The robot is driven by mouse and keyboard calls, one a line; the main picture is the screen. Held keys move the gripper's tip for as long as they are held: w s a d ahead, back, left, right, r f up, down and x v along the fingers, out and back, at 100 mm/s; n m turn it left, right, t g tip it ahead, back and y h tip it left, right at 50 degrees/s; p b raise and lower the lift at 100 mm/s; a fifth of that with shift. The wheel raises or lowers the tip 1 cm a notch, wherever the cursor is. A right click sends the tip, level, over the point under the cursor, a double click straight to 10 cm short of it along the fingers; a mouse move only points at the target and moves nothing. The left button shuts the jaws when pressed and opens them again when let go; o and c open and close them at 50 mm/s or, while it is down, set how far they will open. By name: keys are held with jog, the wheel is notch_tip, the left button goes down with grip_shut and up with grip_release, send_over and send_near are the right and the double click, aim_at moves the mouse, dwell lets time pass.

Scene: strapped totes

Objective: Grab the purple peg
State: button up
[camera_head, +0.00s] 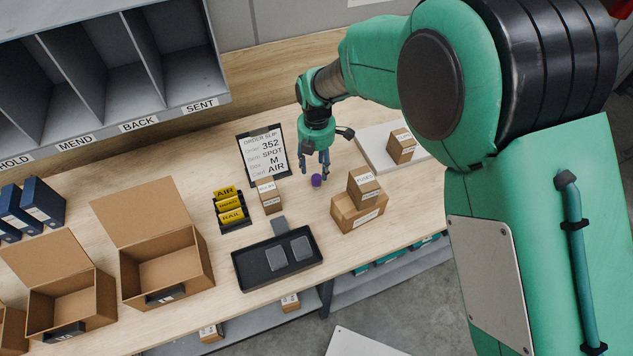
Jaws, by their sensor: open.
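The purple peg (316,180) is a small purple piece standing on the wooden table, right of the order slip. My gripper (316,170) points down over it, with its fingers apart. The fingertips are just above or around the peg's top; I cannot tell whether they touch it. My green arm comes in from the right and hides part of the table's right end.
Small cartons (268,196) stand left of the peg, and stacked boxes (358,210) stand right in front. An order slip stand (264,155) is behind left. A black tray (245,271), yellow cards (229,205) and open cartons (205,262) lie further left. A white board (373,150) lies right.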

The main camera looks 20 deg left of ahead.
aim_at(316, 177)
jog(key=shift+f, duration=0.75)
jog(key=shift+f, duration=0.1)
jog(key=shift+f+b, duration=0.55)
jog(key=shift+f, duration=1.95)
grip_shut()
